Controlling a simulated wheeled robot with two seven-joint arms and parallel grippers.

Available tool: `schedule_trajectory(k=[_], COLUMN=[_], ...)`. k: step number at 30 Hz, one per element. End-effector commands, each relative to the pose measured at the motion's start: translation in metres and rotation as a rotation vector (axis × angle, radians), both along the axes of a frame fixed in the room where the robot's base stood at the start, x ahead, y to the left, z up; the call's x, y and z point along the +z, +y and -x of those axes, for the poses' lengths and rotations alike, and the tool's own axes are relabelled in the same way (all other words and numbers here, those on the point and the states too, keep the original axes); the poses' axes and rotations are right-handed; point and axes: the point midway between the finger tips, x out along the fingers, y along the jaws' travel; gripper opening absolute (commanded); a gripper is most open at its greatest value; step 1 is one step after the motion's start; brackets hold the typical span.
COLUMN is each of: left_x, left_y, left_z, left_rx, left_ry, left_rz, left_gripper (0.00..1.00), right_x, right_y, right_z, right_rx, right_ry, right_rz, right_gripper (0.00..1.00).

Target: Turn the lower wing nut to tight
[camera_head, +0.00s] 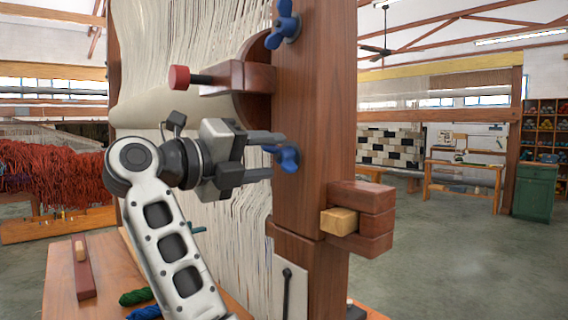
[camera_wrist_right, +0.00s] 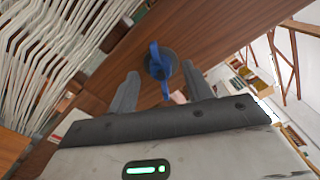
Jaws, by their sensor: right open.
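The lower wing nut (camera_head: 288,158) is blue and sits on the wooden loom post (camera_head: 318,120). In the right wrist view it (camera_wrist_right: 160,62) shows with its wings nearly upright in the picture, on a dark round base. My right gripper (camera_head: 270,156) is open and points at it from the left. In the right wrist view my fingers (camera_wrist_right: 161,78) stand on either side of the nut, with gaps visible. Contact cannot be told. The upper wing nut (camera_head: 286,22), also blue, is higher on the same post. My left gripper is not in view.
A wooden bracket with a red-ended knob (camera_head: 180,77) juts left above my gripper. Stacked wooden blocks (camera_head: 362,215) stick out from the post lower right. Pale warp threads (camera_head: 240,225) hang behind my arm. Skeins (camera_head: 136,297) lie on the bench below. Open floor lies right.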

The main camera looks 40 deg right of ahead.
Motion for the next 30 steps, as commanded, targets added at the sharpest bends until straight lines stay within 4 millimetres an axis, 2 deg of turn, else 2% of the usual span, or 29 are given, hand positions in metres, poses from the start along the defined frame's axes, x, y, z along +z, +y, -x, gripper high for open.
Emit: schedule_trajectory(k=[6,14,15,19,30], left_x=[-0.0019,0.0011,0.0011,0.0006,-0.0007], left_y=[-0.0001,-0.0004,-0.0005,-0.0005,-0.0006], left_z=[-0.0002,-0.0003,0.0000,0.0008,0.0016], left_rx=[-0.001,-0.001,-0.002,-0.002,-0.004], left_ry=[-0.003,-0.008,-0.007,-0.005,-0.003], left_rz=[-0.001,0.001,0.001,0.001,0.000], left_gripper=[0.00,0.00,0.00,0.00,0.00], right_x=[0.0004,0.0007,0.0007,0.0005,-0.0001], right_y=[-0.0115,-0.0123,-0.0123,-0.0121,-0.0116], right_z=[-0.0028,-0.0030,-0.0030,-0.0029,-0.0029], right_rx=[0.010,0.010,0.010,0.010,0.010], right_ry=[-0.001,-0.001,-0.001,-0.001,-0.039], right_rz=[0.001,0.001,0.001,0.001,-0.004], right_gripper=[0.50,0.50,0.44,0.08,0.07])
